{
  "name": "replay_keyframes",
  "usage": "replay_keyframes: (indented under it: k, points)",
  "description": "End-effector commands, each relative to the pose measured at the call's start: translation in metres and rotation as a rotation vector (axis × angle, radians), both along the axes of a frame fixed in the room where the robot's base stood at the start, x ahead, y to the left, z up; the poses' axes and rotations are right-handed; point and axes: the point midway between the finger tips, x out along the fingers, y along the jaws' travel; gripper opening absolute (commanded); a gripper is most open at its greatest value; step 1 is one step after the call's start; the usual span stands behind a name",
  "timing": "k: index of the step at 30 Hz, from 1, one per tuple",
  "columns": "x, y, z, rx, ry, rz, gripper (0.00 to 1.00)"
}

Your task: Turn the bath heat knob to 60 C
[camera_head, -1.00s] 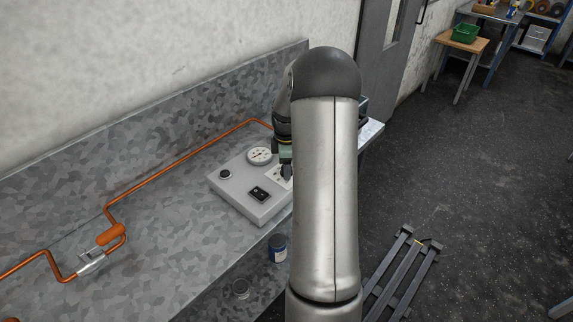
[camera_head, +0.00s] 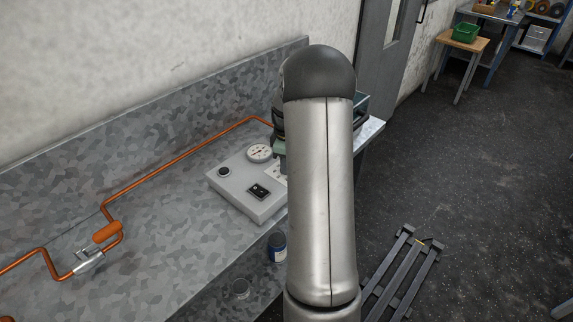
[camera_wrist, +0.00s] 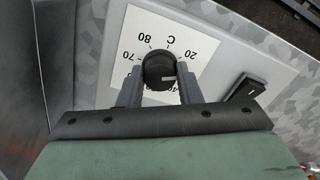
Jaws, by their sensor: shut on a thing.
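The bath heat knob (camera_wrist: 155,66) is a round black knob on a white dial card (camera_wrist: 128,38) in the wrist view. The card reads 20, C, 80 and 70 around its visible part; a partly covered 40 shows below the knob. My gripper (camera_wrist: 158,82) is shut on the knob, one grey finger on each side. The knob's white mark points right, towards the right finger. Fingers and palm hide the numbers there and at lower left. In the head view my arm hides the knob; the grey control box (camera_head: 244,201) shows beside it.
The box carries a round gauge (camera_head: 259,153), a small black knob (camera_head: 224,172) and a black rocker switch (camera_head: 258,191), which also shows in the wrist view (camera_wrist: 245,91). An orange pipe (camera_head: 165,170) runs along the metal bench.

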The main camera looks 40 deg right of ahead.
Motion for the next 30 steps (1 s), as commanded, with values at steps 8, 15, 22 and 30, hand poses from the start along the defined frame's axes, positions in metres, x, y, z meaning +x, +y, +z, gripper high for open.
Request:
replay_keyframes:
  k: [8, 15, 22, 30]
  points:
    - [0.0007, 0.0002, -0.0012, -0.002, -0.001, -0.261, 0.09]
    - [0.0007, -0.0001, -0.0007, -0.002, -0.002, -0.490, 0.09]
    - [0.0009, 0.0001, 0.0000, -0.001, -0.002, -0.708, 0.09]
    - [0.0010, 0.0003, 0.0003, -0.001, -0.002, -0.964, 0.09]
